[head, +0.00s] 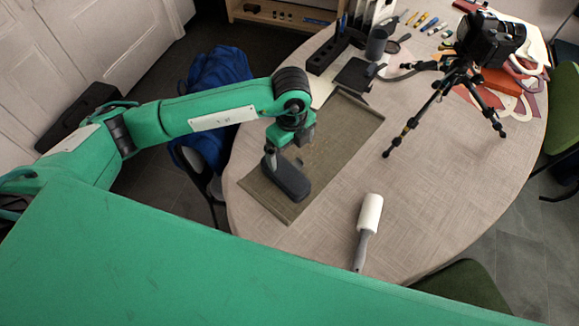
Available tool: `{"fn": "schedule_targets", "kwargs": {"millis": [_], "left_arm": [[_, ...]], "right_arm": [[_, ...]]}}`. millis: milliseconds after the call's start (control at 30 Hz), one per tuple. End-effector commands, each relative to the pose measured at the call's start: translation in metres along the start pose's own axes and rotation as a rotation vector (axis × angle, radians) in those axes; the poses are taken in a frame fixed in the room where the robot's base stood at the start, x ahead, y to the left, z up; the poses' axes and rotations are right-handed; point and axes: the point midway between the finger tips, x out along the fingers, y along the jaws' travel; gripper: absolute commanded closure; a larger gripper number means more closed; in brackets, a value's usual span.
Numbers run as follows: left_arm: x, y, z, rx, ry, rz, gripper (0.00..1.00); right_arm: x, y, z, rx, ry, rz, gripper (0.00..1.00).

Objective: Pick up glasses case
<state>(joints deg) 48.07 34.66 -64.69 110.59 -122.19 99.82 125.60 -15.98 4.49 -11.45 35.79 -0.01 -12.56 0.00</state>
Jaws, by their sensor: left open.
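A dark grey glasses case (288,178), long and rounded, lies on an olive-brown mat (340,132) near the left side of the table. My left gripper (271,163) is at the upper left end of the case, pointing down. It is open, with a finger showing beside the case's end. Whether the fingers touch the case cannot be told, and part of that end is hidden by the gripper. My right gripper does not show in the head view.
A lint roller (368,222) lies on the table (430,190) right of the mat. A camera on a black tripod (440,100) stands farther right. Black holders, a dark cup (376,45) and small tools crowd the back. A blue jacket (212,82) hangs over a chair at the left.

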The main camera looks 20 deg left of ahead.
Motion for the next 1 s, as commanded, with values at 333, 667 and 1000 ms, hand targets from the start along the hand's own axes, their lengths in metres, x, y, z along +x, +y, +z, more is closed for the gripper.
{"fn": "schedule_targets", "kwargs": {"millis": [333, 667, 1000], "left_arm": [[0.063, 0.001, 0.0, -0.001, 0.002, 0.004, 0.0], [0.091, -0.001, 0.001, 0.001, 0.002, 0.003, 0.0], [0.131, -0.004, 0.003, 0.002, 0.002, 0.001, 0.0]], "right_arm": [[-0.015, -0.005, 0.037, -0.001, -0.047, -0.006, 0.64], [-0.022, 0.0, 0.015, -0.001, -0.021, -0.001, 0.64], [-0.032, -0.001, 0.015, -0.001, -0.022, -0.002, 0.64]]}}
